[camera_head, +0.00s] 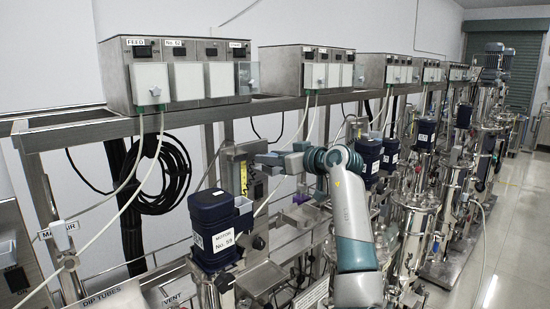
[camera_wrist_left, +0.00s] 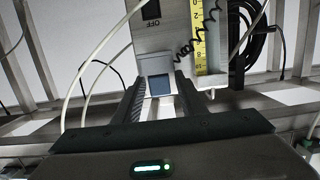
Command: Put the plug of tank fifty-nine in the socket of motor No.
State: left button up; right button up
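Motor No. 59 (camera_head: 213,232) is a dark blue unit at lower left in the head view, with a white label on its front. My left gripper (camera_head: 262,159) is above and right of it, pointing left at a grey panel (camera_head: 229,170). In the left wrist view my left gripper (camera_wrist_left: 163,100) has its two dark fingers apart. A small light-grey block with a blue-grey face (camera_wrist_left: 160,85) shows between the fingertips; I cannot tell if they touch it. I cannot make out which part is the plug of tank fifty-nine. My right gripper is not in view.
A yellow scale (camera_wrist_left: 199,40) and coiled black cord (camera_wrist_left: 185,50) are close to the right finger. Thin white cables (camera_wrist_left: 92,75) loop at left. A steel control box (camera_head: 177,75) stands on the rail above. More motors and steel tanks (camera_head: 412,215) line the right.

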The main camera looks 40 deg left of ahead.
pick_arm(q)
jog(key=shift+c, duration=0.7)
grip_shut()
jog(key=shift+r, duration=0.1)
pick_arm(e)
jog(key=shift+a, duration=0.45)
pick_arm(q)
jog(key=shift+r, duration=0.25)
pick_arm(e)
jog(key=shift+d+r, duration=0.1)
pick_arm(q)
jog(key=shift+r, duration=0.15)
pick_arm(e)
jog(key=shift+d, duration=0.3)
pick_arm(q)
jog(key=shift+r, duration=0.2)
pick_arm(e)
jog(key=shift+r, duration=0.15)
pick_arm(q)
jog(key=shift+r+p, duration=0.55)
jog(key=shift+r, duration=0.55)
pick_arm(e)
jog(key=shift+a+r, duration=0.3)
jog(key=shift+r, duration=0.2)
